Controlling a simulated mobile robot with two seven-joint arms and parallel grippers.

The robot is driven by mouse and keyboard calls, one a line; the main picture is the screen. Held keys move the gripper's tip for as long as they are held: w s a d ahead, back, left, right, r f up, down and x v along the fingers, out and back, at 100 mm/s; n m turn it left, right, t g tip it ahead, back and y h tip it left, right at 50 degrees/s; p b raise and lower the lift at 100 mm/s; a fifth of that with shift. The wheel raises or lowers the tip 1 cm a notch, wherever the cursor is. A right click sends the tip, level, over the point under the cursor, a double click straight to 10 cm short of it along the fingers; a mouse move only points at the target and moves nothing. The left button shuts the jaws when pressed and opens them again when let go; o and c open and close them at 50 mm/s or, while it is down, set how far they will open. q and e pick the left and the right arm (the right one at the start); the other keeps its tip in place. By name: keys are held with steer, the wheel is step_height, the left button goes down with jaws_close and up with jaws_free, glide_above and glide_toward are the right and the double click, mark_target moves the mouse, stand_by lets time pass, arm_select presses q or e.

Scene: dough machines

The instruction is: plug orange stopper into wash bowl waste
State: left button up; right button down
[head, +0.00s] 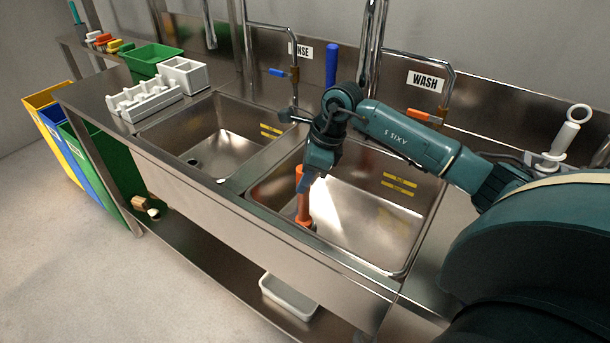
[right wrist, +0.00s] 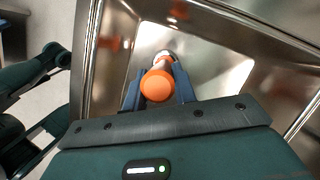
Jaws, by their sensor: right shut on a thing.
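The orange stopper (head: 303,209) stands roughly upright in the left front part of the wash bowl (head: 365,228). My right gripper (head: 305,183) is shut on its upper part from above. In the right wrist view the stopper's round orange top (right wrist: 157,86) sits between the fingers of my right gripper (right wrist: 158,92). Part of a round waste (right wrist: 166,55) shows just beyond the stopper in that view. The stopper hides the rest of it, so I cannot tell whether its lower end is in the waste.
The rinse bowl (head: 215,150) lies left of the wash bowl. The wash tap (head: 420,115) and rinse tap (head: 290,72) stand behind. A white rack (head: 145,98) and green bin (head: 150,58) stand on the left counter. The wash bowl's right half is clear.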

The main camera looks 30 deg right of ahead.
steer(key=shift+f, duration=0.1)
steer(key=c, duration=0.8)
jaws_free()
steer(key=shift+r, duration=0.2)
steer(key=shift+p+v, duration=0.85)
steer(key=shift+v, duration=0.55)
steer(key=shift+s+d+r+p, duration=0.15)
steer(key=shift+d+r+p, duration=0.15)
steer(key=shift+r, duration=0.35)
